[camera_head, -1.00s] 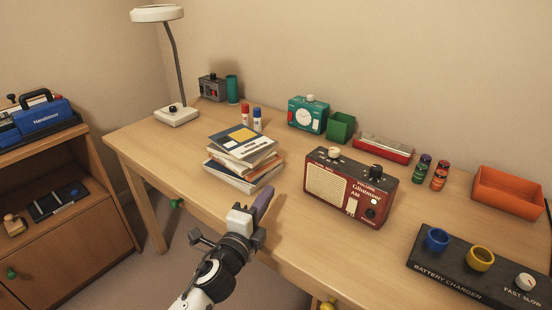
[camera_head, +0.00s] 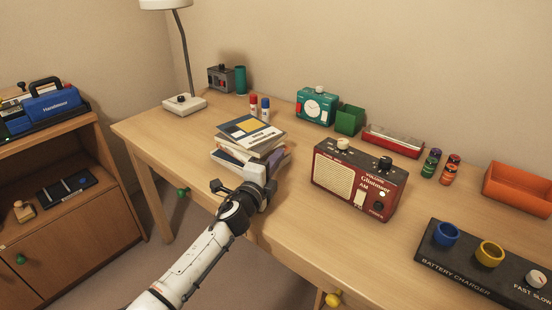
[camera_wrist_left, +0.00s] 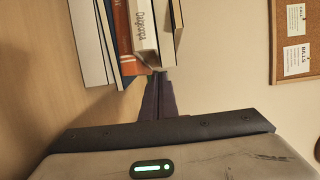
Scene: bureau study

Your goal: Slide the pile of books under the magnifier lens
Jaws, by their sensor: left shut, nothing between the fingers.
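The pile of books (camera_head: 250,134), several books lying stacked, is near the desk's front edge. The magnifier (camera_head: 185,104) is a white lamp-like stand to its left, with a grey stem and a round white head cut off at the top; its lens is not visible. My left gripper (camera_head: 277,164) is shut and empty at the pile's near right side and covers part of the lower books. In the left wrist view, the shut fingers (camera_wrist_left: 158,96) point at the book spines (camera_wrist_left: 124,40); I cannot tell whether they touch. My right gripper is not in view.
A red radio (camera_head: 358,182) stands right of the pile. Two glue sticks (camera_head: 259,107), a teal clock (camera_head: 316,106) and a green box (camera_head: 349,120) are behind. A black battery charger (camera_head: 470,262) is at the right. The desk between pile and magnifier base is clear.

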